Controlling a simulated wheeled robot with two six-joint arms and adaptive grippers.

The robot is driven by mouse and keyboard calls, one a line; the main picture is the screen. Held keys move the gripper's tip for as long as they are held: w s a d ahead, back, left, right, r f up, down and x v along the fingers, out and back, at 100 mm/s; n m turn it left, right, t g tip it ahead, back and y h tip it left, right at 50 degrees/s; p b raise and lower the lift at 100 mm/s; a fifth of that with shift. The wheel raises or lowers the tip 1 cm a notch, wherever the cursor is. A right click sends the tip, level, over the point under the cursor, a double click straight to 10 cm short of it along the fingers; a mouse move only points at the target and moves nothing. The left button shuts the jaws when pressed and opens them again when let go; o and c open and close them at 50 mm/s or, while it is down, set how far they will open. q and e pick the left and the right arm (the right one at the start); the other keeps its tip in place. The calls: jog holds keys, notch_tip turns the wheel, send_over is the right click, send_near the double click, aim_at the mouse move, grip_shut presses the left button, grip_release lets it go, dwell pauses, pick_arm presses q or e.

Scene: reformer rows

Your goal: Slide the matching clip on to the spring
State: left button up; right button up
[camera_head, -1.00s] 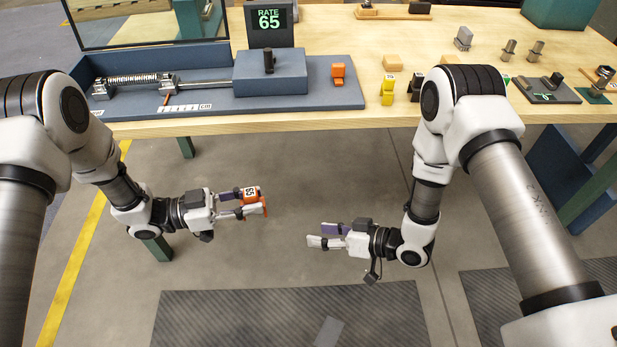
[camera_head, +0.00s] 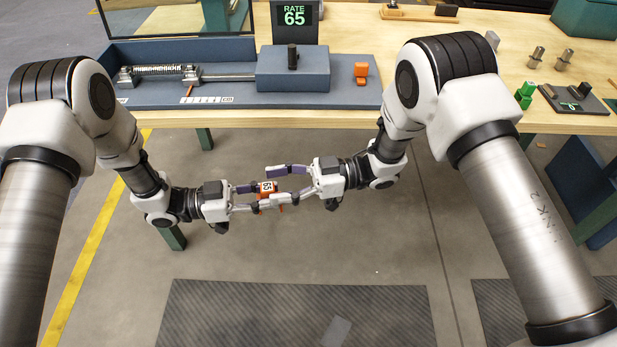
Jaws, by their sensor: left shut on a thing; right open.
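My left gripper (camera_head: 256,198) is shut on an orange clip (camera_head: 267,187) that carries a white label with a dark number, turned and too small to read surely. It holds the clip in the air in front of the bench. My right gripper (camera_head: 276,188) faces it from the right, open, its fingers on either side of the clip; I cannot tell whether they touch it. The spring (camera_head: 158,70) lies along a rod in the blue-grey fixture (camera_head: 225,98) on the bench. The display (camera_head: 294,22) reads RATE 65.
An orange block (camera_head: 361,70) sits at the right of the fixture. A green stepped piece (camera_head: 525,92), a dark plate (camera_head: 575,104) and metal pegs (camera_head: 537,56) stand at the bench's right. My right arm hides part of the bench.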

jog(key=shift+s+a, duration=0.1)
jog(key=shift+a, duration=0.95)
grip_shut()
pick_arm(q)
jog(key=o, duration=1)
